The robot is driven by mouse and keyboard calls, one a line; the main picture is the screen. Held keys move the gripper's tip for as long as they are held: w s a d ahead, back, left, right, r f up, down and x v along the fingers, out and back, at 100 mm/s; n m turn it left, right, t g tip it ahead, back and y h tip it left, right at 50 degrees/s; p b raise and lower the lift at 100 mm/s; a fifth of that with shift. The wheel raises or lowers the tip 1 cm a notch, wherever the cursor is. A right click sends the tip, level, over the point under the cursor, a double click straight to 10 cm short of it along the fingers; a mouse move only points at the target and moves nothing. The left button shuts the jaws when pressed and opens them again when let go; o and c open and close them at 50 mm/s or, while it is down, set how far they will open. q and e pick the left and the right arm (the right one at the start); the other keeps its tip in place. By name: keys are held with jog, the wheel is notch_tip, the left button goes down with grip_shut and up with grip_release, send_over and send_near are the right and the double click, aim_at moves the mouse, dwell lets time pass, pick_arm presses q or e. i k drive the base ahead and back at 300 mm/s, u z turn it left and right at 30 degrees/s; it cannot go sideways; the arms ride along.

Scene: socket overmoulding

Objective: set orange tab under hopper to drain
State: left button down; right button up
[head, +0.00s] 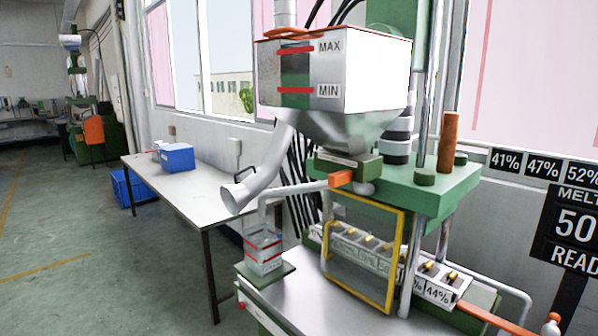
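The hopper (368,75) is a pale metal box with MAX and MIN marks beside a dark sight window (295,72). It tapers to a metal funnel (345,130) above a green block. The orange tab (341,179) is a short block just under the hopper, at the right end of a pale horizontal pipe (295,190). The pipe bends down at its left end over a clear container (264,251) with red bands. No drain label is readable at the tab. Neither of my grippers is in view.
A yellow frame guard (398,262) stands before a row of numbered moulds (440,292). A wide angled spout (237,197) juts left from the hopper. A grey table (190,180) with a blue box (177,157) stands behind left. A percentage sign (575,225) stands right. Floor at left is clear.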

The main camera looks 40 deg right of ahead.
aim_at(336, 179)
jog(key=z, duration=0.75)
jog(key=i, duration=1)
jog(key=z, duration=2.45)
jog(key=k, duration=1.25)
jog(key=u, duration=1.5)
